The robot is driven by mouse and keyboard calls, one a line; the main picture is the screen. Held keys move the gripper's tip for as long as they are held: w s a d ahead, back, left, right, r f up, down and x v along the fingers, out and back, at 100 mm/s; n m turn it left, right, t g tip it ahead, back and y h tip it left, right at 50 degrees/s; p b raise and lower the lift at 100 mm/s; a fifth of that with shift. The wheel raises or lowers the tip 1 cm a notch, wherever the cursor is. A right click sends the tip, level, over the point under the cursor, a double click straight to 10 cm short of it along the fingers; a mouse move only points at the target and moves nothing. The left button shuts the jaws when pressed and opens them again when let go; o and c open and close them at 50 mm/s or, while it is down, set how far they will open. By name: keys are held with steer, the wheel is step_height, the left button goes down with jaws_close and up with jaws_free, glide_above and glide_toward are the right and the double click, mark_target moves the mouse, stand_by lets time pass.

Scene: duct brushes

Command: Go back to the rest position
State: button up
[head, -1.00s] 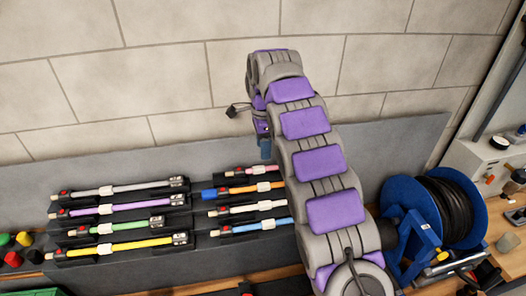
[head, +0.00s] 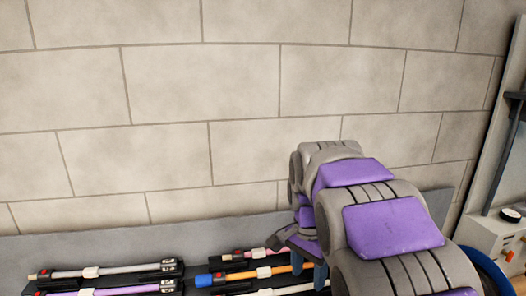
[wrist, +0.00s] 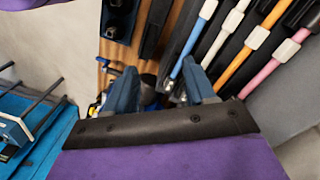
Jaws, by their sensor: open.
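My gripper (wrist: 160,88) is open in the wrist view, with its two blue fingers apart and nothing visibly held between them. In the head view my gripper (head: 308,268) shows only in part at the lower middle, beside my purple and grey arm. It is in front of the right part of the rack, near the orange rod (head: 262,272) and the pink rod (head: 268,253). In the wrist view a blue rod (wrist: 188,48) and a white rod (wrist: 223,34) lie just beyond the right finger.
A grey rod (head: 110,271) and a purple rod (head: 110,290) lie at the lower left. A block wall (head: 200,90) fills the back. A blue reel (head: 490,270) is partly visible at right. In the wrist view a blue surface (wrist: 40,140) is at left.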

steer(key=s+d+f+n+b, duration=0.1)
steer(key=s+f+n, duration=0.2)
steer(key=s, duration=0.7)
steer(key=s+d+f+n+b, duration=0.1)
steer(key=s+f+n+b, duration=0.1)
steer(key=s+f, duration=0.4)
steer(key=s+d+f+n+g+b, duration=0.1)
steer(key=s+f+n, duration=0.3)
steer(key=s, duration=1)
steer(key=shift+s+d+f+n+b, duration=0.3)
steer(key=shift+d+f+b, duration=0.2)
steer(key=shift+f+b, duration=0.1)
